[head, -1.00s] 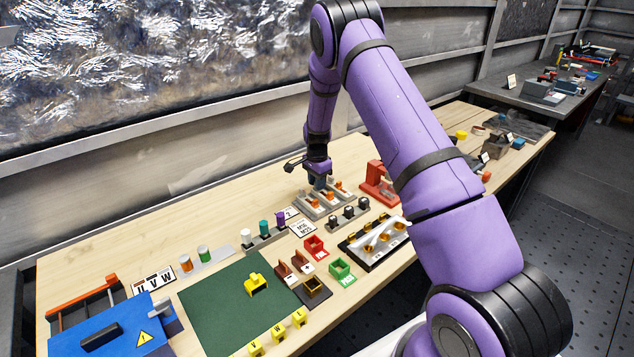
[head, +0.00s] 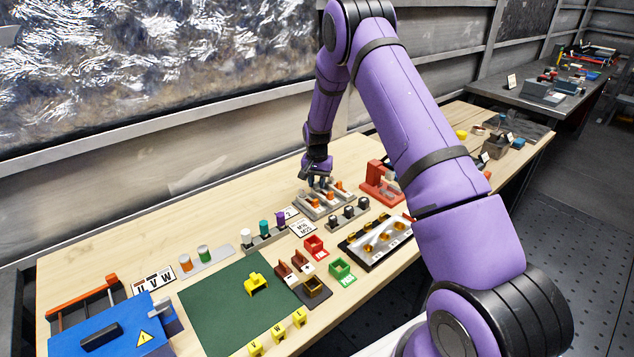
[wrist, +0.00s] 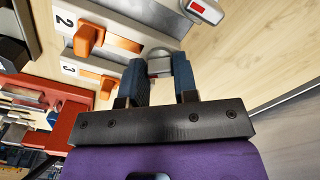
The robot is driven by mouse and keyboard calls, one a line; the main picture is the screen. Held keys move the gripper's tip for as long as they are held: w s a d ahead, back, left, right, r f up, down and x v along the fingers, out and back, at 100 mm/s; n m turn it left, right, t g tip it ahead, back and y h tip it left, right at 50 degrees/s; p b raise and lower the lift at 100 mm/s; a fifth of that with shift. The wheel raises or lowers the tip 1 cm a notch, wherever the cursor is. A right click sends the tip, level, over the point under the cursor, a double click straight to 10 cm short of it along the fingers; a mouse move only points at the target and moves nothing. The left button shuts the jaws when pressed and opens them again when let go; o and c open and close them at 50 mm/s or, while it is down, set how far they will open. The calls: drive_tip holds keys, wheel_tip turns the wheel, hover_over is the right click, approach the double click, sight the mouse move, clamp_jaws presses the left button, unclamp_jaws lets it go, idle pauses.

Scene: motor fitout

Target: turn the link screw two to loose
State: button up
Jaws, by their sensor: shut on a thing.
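The grey link block (head: 325,204) with orange levers stands on the bench. In the wrist view, one orange lever (wrist: 88,38) sits beside the label 2 and another orange lever (wrist: 107,85) beside the label 3. My gripper (wrist: 160,70) has its two blue fingers shut on a grey screw head (wrist: 159,62), which appears to be link screw two, at the right end of row 2. The fingers hide its sides. Another grey screw head (wrist: 205,9) with a red mark is beyond it. In the head view my gripper (head: 318,184) is low over the block's back edge.
A red stand (head: 378,186) is just right of the block. A grey rack with black knobs (head: 348,213) is in front. A sign (head: 303,228) and a rack of coloured cylinders (head: 263,236) are to the left. Bare wood lies behind the block.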

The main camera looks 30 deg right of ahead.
drive_tip(key=n, duration=0.5)
drive_tip(key=shift+n, duration=0.3)
drive_tip(key=n, duration=0.4)
drive_tip(key=shift+n, duration=0.4)
drive_tip(key=o, duration=0.9)
wheel_tip(320, 180, up, 11)
drive_tip(key=shift+f, duration=0.1)
idle(0.4)
